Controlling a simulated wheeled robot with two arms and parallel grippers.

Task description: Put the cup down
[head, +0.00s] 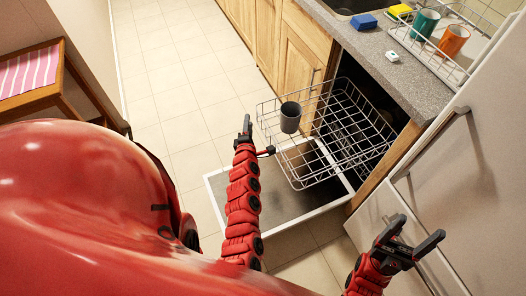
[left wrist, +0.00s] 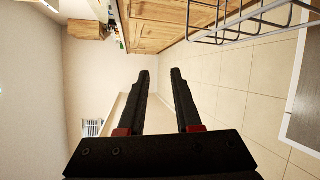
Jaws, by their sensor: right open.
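A dark grey cup (head: 291,118) stands roughly upright at the left end of the pulled-out wire dishwasher rack (head: 335,150). My left gripper (head: 258,136) is just left of the cup and apart from it. In the left wrist view the two fingers (left wrist: 158,74) are spread with nothing between them; part of the rack (left wrist: 243,25) shows at the top, and the cup is not in that view. My right gripper (head: 422,227) is open and empty at the lower right, in front of the fridge.
The dishwasher door (head: 290,190) lies open below the rack. A dish drainer (head: 437,55) on the grey counter (head: 420,88) holds a green cup (head: 425,24) and an orange cup (head: 453,40). The fridge door (head: 470,160) is close at right. The tiled floor (head: 175,75) at left is clear.

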